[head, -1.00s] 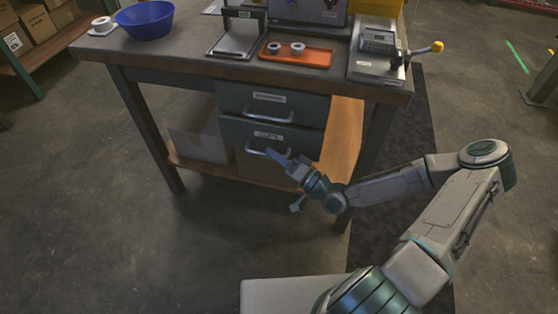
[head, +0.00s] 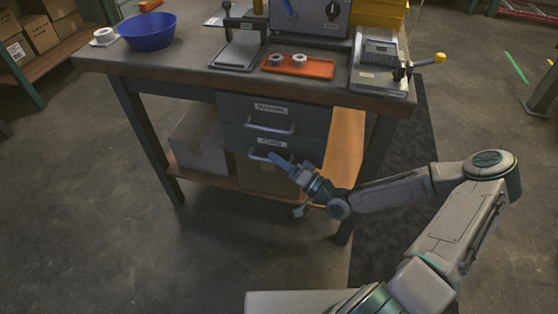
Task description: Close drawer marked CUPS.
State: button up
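The drawer marked CUPS (head: 305,150) is the lower of two grey drawers under the workbench, with a white label and a pale bar handle (head: 258,157). Its front looks flush or nearly flush with the drawer above; a small gap cannot be ruled out. My gripper (head: 286,184) is in front of this drawer at its lower right. Its fingers are spread, one blue finger pointing up-left at the handle's right end, the other lower down. Whether the finger touches the handle or front cannot be told. Nothing shows between the fingers.
The upper drawer (head: 310,118) looks shut. The workbench (head: 180,73) carries a blue bowl (head: 148,33), an orange tray (head: 310,68) and devices. A lower shelf (head: 222,182) holds boxes beneath. Bench legs stand either side of my forearm's area. The floor in front is clear.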

jog(key=shift+d+f, duration=0.1)
jog(key=p+v, duration=0.1)
jog(key=v, duration=1.2)
jog(key=shift+s+d, duration=0.25)
